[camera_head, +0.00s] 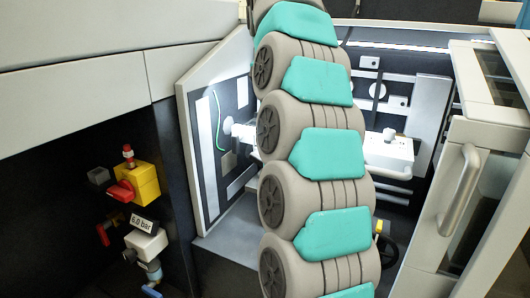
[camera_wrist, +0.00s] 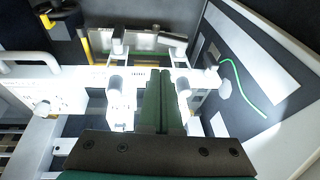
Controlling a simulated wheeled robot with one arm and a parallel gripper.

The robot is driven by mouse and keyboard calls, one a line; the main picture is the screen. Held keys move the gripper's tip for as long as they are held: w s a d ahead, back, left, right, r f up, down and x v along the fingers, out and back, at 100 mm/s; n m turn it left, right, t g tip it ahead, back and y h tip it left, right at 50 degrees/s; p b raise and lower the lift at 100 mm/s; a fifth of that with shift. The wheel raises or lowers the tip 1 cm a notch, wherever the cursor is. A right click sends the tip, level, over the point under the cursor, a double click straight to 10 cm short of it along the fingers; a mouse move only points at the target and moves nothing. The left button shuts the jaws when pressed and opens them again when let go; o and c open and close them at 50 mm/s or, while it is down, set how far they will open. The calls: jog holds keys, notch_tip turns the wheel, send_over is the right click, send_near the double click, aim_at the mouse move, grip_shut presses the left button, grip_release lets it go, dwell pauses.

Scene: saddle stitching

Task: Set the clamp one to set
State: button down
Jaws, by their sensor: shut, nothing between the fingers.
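My gripper (camera_wrist: 160,75) is shut, with its two dark green fingers side by side and nothing between them. Its fingertips lie over the white mechanism inside the machine, between a left white cylindrical part (camera_wrist: 115,88) and a right one (camera_wrist: 184,88). I cannot tell whether the fingers touch either part. Two smaller fittings, a left one (camera_wrist: 119,42) and a right one (camera_wrist: 173,38), sit beyond them on a metal bar. No label shows which part is clamp one, and its setting cannot be read. In the head view my arm hides the gripper and much of the mechanism.
An open white door panel (camera_head: 214,130) stands left of my arm, and a glazed door with a handle (camera_head: 460,190) stands right. A white block (camera_head: 388,152) sits inside. A yellow valve unit (camera_head: 138,183) with red knobs and a 6.0 bar label (camera_head: 143,224) is at left.

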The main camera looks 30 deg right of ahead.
jog(key=b, duration=0.4)
send_near(260, 161)
jog(key=s+d+r, duration=0.1)
jog(key=d+r, duration=0.1)
jog(key=d, duration=0.1)
jog(key=shift+a+x, duration=0.25)
jog(key=shift+x, duration=1.15)
jog(key=shift+a+x, duration=0.25)
jog(key=shift+x, duration=1.1)
jog(key=shift+a+x, duration=0.25)
jog(key=shift+x, duration=1.15)
jog(key=shift+f, duration=0.1)
jog(key=shift+f, duration=0.1)
jog(key=shift+s+d+t+b, duration=0.1)
jog(key=shift+s+t+b, duration=0.05)
jog(key=shift+t+b, duration=0.2)
